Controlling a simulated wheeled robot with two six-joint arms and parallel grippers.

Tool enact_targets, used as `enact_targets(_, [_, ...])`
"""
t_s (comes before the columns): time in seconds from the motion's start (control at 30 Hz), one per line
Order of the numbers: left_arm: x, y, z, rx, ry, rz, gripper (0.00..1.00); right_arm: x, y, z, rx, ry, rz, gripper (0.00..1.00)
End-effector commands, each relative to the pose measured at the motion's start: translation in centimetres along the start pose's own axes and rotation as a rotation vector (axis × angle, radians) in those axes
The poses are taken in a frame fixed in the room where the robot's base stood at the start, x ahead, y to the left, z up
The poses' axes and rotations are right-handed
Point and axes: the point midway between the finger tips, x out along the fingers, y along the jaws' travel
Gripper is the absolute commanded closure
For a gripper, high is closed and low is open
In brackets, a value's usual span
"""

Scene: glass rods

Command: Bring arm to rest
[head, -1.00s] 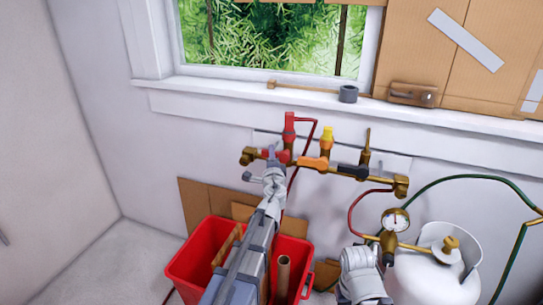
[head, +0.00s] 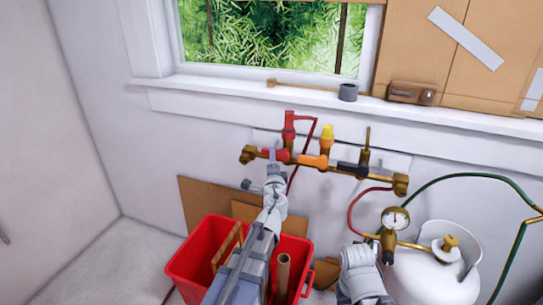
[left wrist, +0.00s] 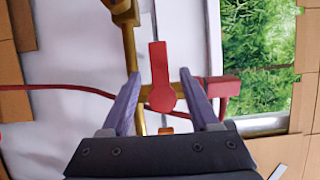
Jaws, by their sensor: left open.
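A brass gas manifold (head: 340,167) is fixed to the wall below the window, with red, orange and black lever handles. My left gripper (head: 273,158) is in front of its left end, near the red lever handle (head: 281,155). In the left wrist view the left gripper (left wrist: 160,88) is open, its two purple-grey fingers on either side of the red lever (left wrist: 159,75), with visible gaps. Nothing is held. Part of my right arm shows at the lower middle of the head view; its gripper does not show.
A red bin (head: 190,262) with cardboard and a tube stands below my left arm. A white gas cylinder (head: 435,275) with a gauge (head: 395,218) and hoses stands at right. Floor at left is clear.

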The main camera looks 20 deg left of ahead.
Motion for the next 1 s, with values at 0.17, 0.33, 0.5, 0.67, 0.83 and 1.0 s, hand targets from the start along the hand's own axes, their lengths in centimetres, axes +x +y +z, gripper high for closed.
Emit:
enact_targets(0.17, [-3.0,0.0,0.1,0.000,0.001,0.000,0.39,0.0,0.0,0.0,0.000,0.000,0.000,0.50])
enact_targets(0.33, [-3.3,0.0,0.0,0.000,0.000,0.000,0.39,0.0,0.0,0.0,0.000,0.000,0.000,0.50])
enact_targets(0.5, [-3.2,0.0,0.0,0.000,0.000,0.000,0.39,0.0,0.0,0.0,0.000,0.000,0.000,0.50])
enact_targets(0.67, [-3.3,0.1,0.1,-0.007,-0.005,0.003,0.39,0.0,0.0,0.0,0.000,0.000,0.000,0.50])
enact_targets(0.83, [-4.8,1.9,0.7,-0.160,-0.108,0.079,0.39,0.0,0.0,0.0,0.000,0.000,0.000,0.50])
enact_targets(1.0, [-9.9,8.5,0.9,-0.438,-0.332,0.341,0.39,0.0,0.0,0.0,0.000,0.000,0.000,0.50])
